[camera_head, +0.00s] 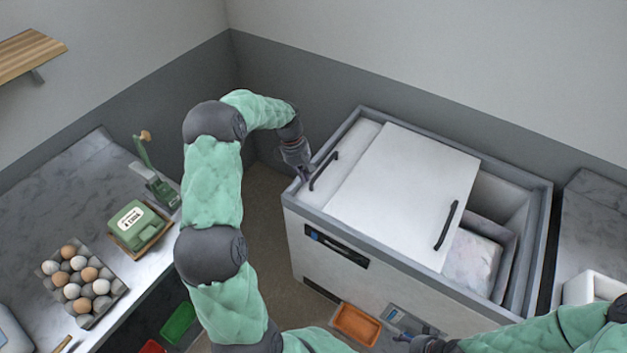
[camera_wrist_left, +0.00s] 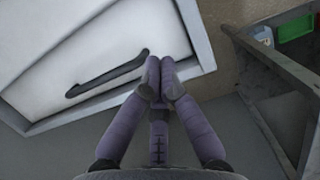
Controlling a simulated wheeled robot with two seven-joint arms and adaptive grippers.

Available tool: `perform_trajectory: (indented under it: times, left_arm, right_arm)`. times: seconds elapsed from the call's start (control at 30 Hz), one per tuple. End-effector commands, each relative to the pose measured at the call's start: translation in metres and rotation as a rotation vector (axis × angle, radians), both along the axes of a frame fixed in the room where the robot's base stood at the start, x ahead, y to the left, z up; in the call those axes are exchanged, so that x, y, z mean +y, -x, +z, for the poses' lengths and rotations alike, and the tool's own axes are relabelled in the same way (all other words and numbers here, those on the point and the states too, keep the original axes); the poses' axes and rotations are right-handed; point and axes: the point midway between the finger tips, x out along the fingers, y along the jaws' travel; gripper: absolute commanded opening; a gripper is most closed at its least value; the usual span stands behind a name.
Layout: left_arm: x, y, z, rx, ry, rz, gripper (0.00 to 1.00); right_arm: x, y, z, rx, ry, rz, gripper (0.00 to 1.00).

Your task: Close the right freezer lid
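The white chest freezer (camera_head: 303,235) has two sliding lids. The right lid (camera_head: 405,185), with a dark handle (camera_head: 446,226) near its right edge, lies slid left over much of the left lid (camera_head: 357,150). The freezer's right part is open. The left lid's dark handle (camera_head: 324,171) also shows in the left wrist view (camera_wrist_left: 105,75). My left gripper (camera_head: 303,176) is at the freezer's left rim, beside that handle. In the wrist view its fingertips (camera_wrist_left: 160,82) are together with nothing seen between them. My right gripper (camera_head: 428,346) is at the bottom edge, its fingers unclear.
A pale package (camera_head: 472,260) lies inside the open part. A counter on the left holds an egg tray (camera_head: 80,285), a green scale-like box (camera_head: 135,222) and a green stand (camera_head: 155,178). An orange bin (camera_head: 356,325) is at the freezer's front. Another counter (camera_head: 597,225) stands at right.

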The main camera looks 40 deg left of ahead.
Motion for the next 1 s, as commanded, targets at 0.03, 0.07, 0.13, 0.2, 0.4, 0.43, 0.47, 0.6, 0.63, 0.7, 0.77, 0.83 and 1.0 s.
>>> perform_trajectory:
  times: [0.03, 0.07, 0.13, 0.2, 0.4, 0.43, 0.47, 0.6, 0.63, 0.7, 0.77, 0.83, 1.0]
  left_arm:
    - [-0.003, 0.001, -0.009, 0.003, 0.001, -0.001, 0.00]
    - [-0.004, 0.001, -0.014, 0.003, 0.002, -0.001, 0.00]
    - [-0.007, 0.000, -0.026, 0.003, 0.002, -0.001, 0.00]
    - [-0.010, 0.000, -0.040, 0.004, 0.002, -0.002, 0.00]
    - [-0.019, 0.000, -0.076, 0.002, 0.001, -0.001, 0.00]
    - [-0.020, 0.000, -0.081, 0.002, 0.001, -0.001, 0.00]
    - [-0.022, 0.000, -0.086, 0.003, 0.001, -0.002, 0.00]
    - [-0.041, -0.002, -0.085, -0.001, 0.000, -0.004, 0.00]
    - [-0.045, -0.002, -0.085, -0.001, 0.000, -0.005, 0.00]
    - [-0.052, -0.003, -0.085, -0.002, 0.000, -0.004, 0.00]
    - [-0.055, -0.004, -0.085, -0.002, -0.001, -0.001, 0.00]
    - [-0.059, -0.004, -0.085, -0.003, -0.001, -0.002, 0.00]
    - [-0.062, -0.004, -0.085, -0.001, 0.000, -0.002, 0.00]
  right_arm:
    - [0.000, 0.000, -0.001, 0.001, 0.000, 0.000, 0.56]
    - [0.000, 0.000, -0.002, 0.001, 0.000, 0.000, 0.56]
    - [0.000, 0.000, -0.003, 0.001, 0.000, 0.000, 0.56]
    - [0.000, 0.000, -0.005, 0.001, 0.000, 0.000, 0.56]
    - [0.000, 0.000, -0.008, 0.000, 0.000, 0.000, 0.56]
    - [0.000, 0.000, -0.009, 0.000, 0.000, 0.000, 0.56]
    - [0.000, 0.000, -0.009, 0.000, 0.000, 0.000, 0.56]
    - [0.000, 0.000, -0.009, 0.000, 0.000, 0.000, 0.56]
    - [0.000, 0.000, -0.009, 0.000, 0.000, 0.000, 0.56]
    - [0.000, 0.000, -0.009, 0.000, 0.000, 0.000, 0.56]
    - [0.000, 0.000, -0.009, 0.000, 0.000, 0.000, 0.56]
    - [0.000, 0.000, -0.009, 0.000, 0.000, 0.000, 0.56]
    - [0.000, 0.000, -0.009, 0.000, 0.000, 0.000, 0.56]
